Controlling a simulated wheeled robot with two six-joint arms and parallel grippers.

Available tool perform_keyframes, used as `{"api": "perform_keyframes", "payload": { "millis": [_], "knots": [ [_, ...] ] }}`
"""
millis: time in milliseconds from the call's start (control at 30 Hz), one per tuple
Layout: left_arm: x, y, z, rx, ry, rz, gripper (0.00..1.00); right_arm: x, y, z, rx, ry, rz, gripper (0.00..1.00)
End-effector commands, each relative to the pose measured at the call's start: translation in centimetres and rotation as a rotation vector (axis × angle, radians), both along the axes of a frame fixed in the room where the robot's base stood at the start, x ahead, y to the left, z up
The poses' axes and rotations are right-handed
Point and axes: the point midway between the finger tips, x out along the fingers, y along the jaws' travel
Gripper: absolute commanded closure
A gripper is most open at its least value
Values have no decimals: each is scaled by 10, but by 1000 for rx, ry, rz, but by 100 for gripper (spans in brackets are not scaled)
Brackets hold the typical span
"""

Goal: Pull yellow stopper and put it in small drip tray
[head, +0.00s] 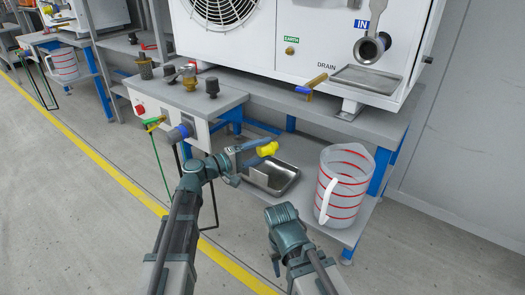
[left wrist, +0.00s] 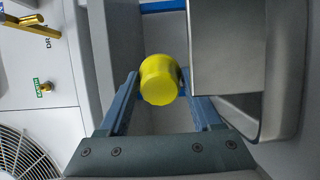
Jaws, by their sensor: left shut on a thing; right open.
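The yellow stopper (head: 267,149) is held between the fingertips of my left gripper (head: 256,152). In the left wrist view the stopper (left wrist: 159,79) sits between the two blue fingers (left wrist: 160,95). The tray's edge (left wrist: 275,118) also shows at the right of the left wrist view. My right gripper (head: 283,217) is open, lower in the head view, left of the measuring jug, with its fingertips hard to make out.
A clear jug with red rings (head: 342,190) stands on the lower shelf right of the tray. A control box (head: 185,115) is at left.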

Motion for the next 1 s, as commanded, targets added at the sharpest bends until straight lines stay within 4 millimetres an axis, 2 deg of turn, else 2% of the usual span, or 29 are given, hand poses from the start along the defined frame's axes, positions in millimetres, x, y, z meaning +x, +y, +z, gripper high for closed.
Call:
{"api": "perform_keyframes", "payload": {
  "millis": [133, 167, 333, 367, 1000],
  "knots": [
    [0, 0, 1, 0, 0, 0, 100, 0, 0, 1, 0, 0, 0, 50],
    [0, 0, 1, 0, 0, 0, 33, 0, 0, 1, 0, 0, 0, 50],
    [0, 0, 1, 0, 0, 0, 2, 0, 0, 1, 0, 0, 0, 50],
    [0, 0, 1, 0, 0, 0, 0, 0, 0, 1, 0, 0, 0, 50],
    [0, 0, 1, 0, 0, 0, 0, 0, 0, 1, 0, 0, 0, 50]
  ]
}}
